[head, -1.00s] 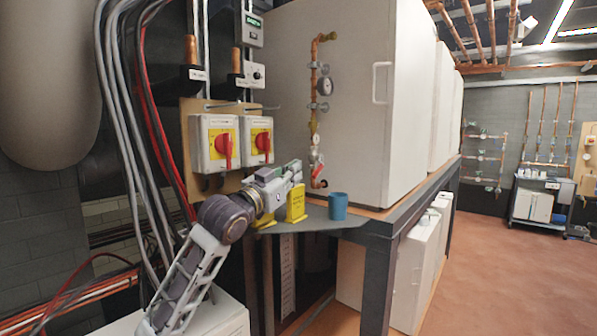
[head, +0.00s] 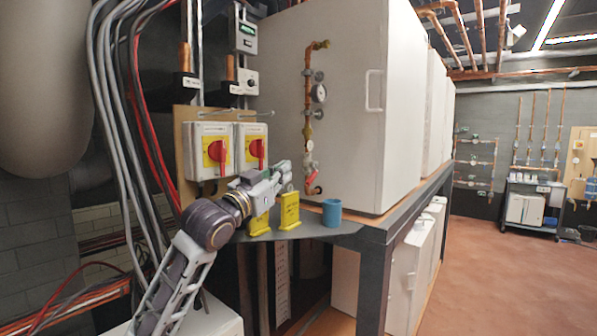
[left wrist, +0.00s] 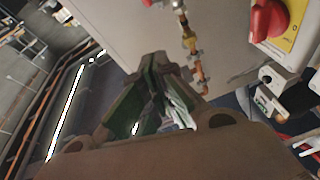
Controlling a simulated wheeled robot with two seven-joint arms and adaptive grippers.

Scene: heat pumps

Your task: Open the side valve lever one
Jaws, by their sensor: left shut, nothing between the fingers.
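The side valve has a small red lever (head: 312,176) near the bottom of the copper pipe (head: 308,90) on the white cabinet's side. The lever looks tilted; its exact setting is too small to tell. My left gripper (head: 286,172) is just left of the lever, with a small gap in the picture, and holds nothing. In the left wrist view my left gripper (left wrist: 150,97) shows its green-padded fingers, with the pipe and its brass fittings (left wrist: 189,42) beyond. My right gripper is out of view.
Two switch boxes with red knobs (head: 218,151) (head: 257,149) hang left of the cabinet (head: 350,110). Yellow blocks (head: 289,210) and a blue cup (head: 332,212) stand on the grey shelf (head: 320,234) below. Open floor (head: 510,265) lies to the right.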

